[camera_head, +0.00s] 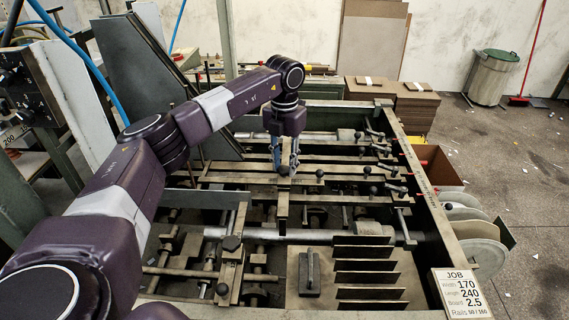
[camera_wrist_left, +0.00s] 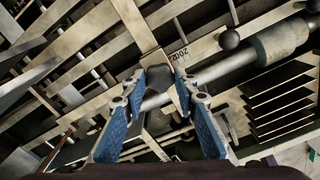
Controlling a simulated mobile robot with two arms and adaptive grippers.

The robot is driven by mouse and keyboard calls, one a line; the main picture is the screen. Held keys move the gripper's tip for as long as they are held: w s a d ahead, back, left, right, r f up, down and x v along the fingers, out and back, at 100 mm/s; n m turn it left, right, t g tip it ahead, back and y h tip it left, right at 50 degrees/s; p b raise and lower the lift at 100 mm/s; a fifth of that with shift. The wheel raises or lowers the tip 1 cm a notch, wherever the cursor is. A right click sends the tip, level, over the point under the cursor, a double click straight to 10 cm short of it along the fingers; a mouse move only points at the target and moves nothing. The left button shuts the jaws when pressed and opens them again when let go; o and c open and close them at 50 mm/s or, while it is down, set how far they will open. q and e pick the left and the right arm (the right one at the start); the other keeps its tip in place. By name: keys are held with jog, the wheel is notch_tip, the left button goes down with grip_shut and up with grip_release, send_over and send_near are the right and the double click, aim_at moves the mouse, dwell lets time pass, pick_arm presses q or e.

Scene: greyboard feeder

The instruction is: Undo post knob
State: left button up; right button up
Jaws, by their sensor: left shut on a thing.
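My left gripper (camera_head: 285,168) reaches down over the middle of the greyboard feeder. Its blue-padded fingers are shut on a dark post knob (camera_head: 284,171) at the top of a post on a crossbar. In the left wrist view the gripper (camera_wrist_left: 164,80) has its fingertips on either side of the dark knob (camera_wrist_left: 159,122). The fingers partly hide the knob, so how far it is turned cannot be seen. My right gripper is in neither view.
Other dark ball knobs (camera_head: 320,174) stand close by on the feeder rails. The feeder's side rail (camera_head: 420,180) runs along the right. A job card (camera_head: 460,293) sits at its near right corner.

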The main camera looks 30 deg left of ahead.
aim_at(285, 169)
pick_arm(q)
jog(key=shift+n, duration=1.9)
jog(key=o, duration=1.2)
jog(key=shift+c, duration=0.2)
notch_tip(285, 169, up, 12)
jog(key=shift+d+f, duration=0.1)
